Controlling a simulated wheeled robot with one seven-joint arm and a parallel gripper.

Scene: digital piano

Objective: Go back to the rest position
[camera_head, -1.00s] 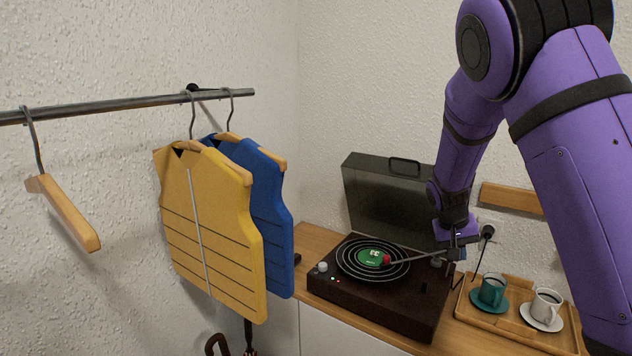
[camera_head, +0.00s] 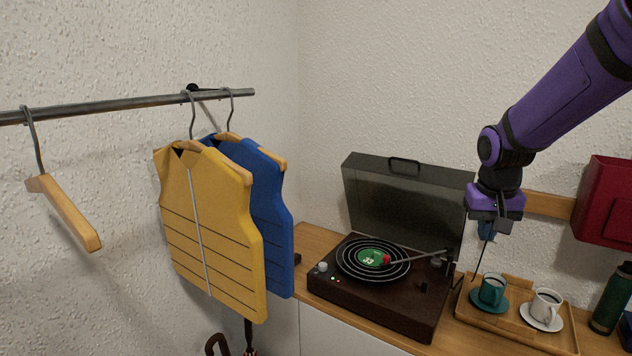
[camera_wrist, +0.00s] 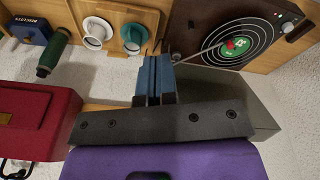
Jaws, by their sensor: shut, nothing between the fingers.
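My arm hangs in from the upper right in the head view, and my gripper (camera_head: 487,235) points down, empty. It is above the back of the cabinet, between the turntable and the tray. In the wrist view the two blue fingers of my gripper (camera_wrist: 154,62) are together with nothing between them. The turntable (camera_head: 385,305) has its lid raised and a black record with a green label (camera_head: 372,257). Its tonearm (camera_head: 418,256) reaches over the record.
A wooden tray (camera_head: 518,339) holds a teal cup (camera_head: 492,290) and a white cup (camera_head: 546,306) on saucers. A green bottle (camera_head: 612,297) and a red box (camera_head: 605,205) are at right. Yellow (camera_head: 212,235) and blue (camera_head: 268,215) vests hang from a rail (camera_head: 120,103) at left.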

